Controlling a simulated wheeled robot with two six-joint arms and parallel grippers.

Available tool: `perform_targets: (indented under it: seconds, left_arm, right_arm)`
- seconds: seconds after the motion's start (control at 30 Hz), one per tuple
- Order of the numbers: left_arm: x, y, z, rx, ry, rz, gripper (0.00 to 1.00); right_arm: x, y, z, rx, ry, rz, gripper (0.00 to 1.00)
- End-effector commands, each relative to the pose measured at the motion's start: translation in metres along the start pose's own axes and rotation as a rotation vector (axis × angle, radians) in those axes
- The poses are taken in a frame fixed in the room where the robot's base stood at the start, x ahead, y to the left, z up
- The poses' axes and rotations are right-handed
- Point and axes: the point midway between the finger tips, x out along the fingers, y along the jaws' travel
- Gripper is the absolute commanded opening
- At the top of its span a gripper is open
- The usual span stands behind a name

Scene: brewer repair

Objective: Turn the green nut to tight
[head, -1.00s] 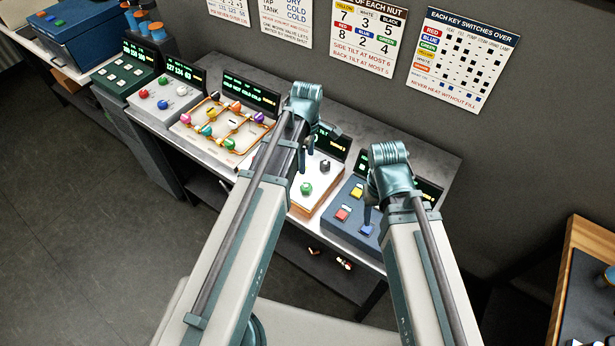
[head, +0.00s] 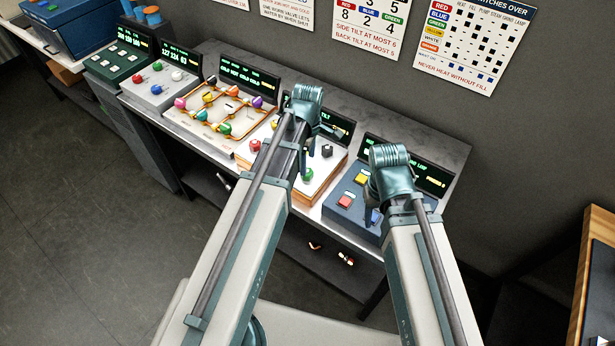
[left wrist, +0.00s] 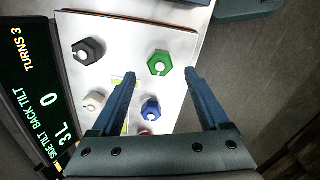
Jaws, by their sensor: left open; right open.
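The green nut (head: 307,174) sits at the front right of the white tilt panel (head: 315,191). In the left wrist view the green nut (left wrist: 159,63) has a white mark on its face. My left gripper (left wrist: 160,73) is open and empty; its fingertips are spread to either side of the green nut, apart from it, and I cannot tell the height. In the head view my left arm hides part of the panel. My right gripper (head: 373,214) is open above the blue key box (head: 346,218).
The black nut (left wrist: 88,50), white nut (left wrist: 94,101) and blue nut (left wrist: 151,108) are close by. The red nut (left wrist: 145,132) is partly hidden. The tilt display (left wrist: 28,90) reads turns 3, 3L and 0. A tube panel (head: 225,108) stands to the left.

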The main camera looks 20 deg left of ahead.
Motion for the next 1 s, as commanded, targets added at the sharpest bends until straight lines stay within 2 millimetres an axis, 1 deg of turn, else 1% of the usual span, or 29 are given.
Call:
perform_targets:
  seconds: [0.03,0.2,0.3,0.43,0.7,0.77,0.9,0.97,1.0]
  left_arm:
    - [0.015,0.000,0.000,0.000,0.000,0.000,0.78]
    - [0.037,0.000,0.000,0.000,0.000,0.000,0.78]
    - [0.046,0.000,0.000,0.000,0.000,0.000,0.78]
    - [0.051,0.000,0.000,0.000,0.000,0.000,0.78]
    - [0.050,0.000,0.000,0.000,0.000,0.000,0.78]
    - [0.050,0.000,0.000,0.000,0.000,0.000,0.69]
    - [0.050,0.000,0.000,0.000,0.000,0.000,0.44]
    - [0.050,0.000,0.000,0.000,0.000,0.000,0.33]
    - [0.050,0.000,0.000,0.000,0.000,0.000,0.26]
  right_arm:
    - [0.015,-0.001,-0.001,-0.001,0.000,0.000,0.50]
    - [0.037,-0.004,-0.002,-0.002,0.000,0.001,0.50]
    - [0.046,-0.004,-0.003,-0.002,0.000,0.001,0.50]
    - [0.051,-0.005,-0.003,-0.001,0.000,0.001,0.50]
    - [0.050,-0.005,-0.003,-0.001,0.000,0.000,0.50]
    - [0.050,-0.005,-0.003,-0.001,0.000,0.000,0.50]
    - [0.050,-0.005,-0.003,-0.001,0.000,0.000,0.50]
    - [0.050,-0.005,-0.003,-0.001,0.000,0.000,0.50]
    - [0.050,-0.005,-0.003,-0.001,0.000,0.000,0.50]
